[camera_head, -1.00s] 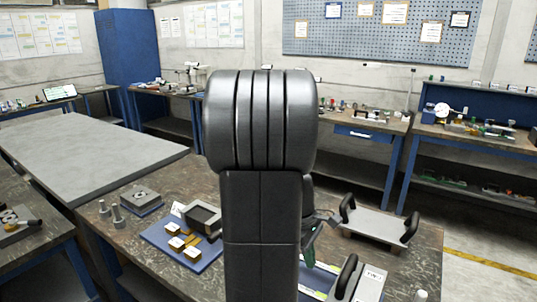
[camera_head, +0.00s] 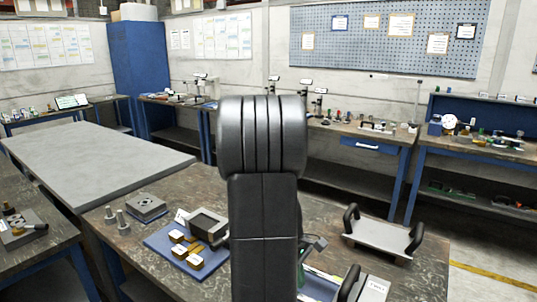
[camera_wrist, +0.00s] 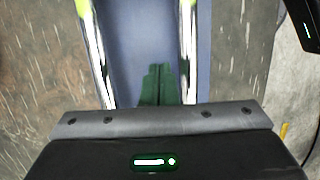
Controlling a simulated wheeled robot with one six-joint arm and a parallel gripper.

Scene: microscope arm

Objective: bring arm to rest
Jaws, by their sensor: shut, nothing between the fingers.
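My arm stands bent in the middle of the head view and hides much of the bench behind it. My gripper (camera_wrist: 160,72) shows in the wrist view as two dark green fingers close together, shut and empty. I cannot tell the gap between fingertips and mat. In the head view the gripper is mostly hidden behind my arm.
A tray with black handles (camera_head: 382,237) stands right. A black handle (camera_head: 350,283) rises at the front right.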

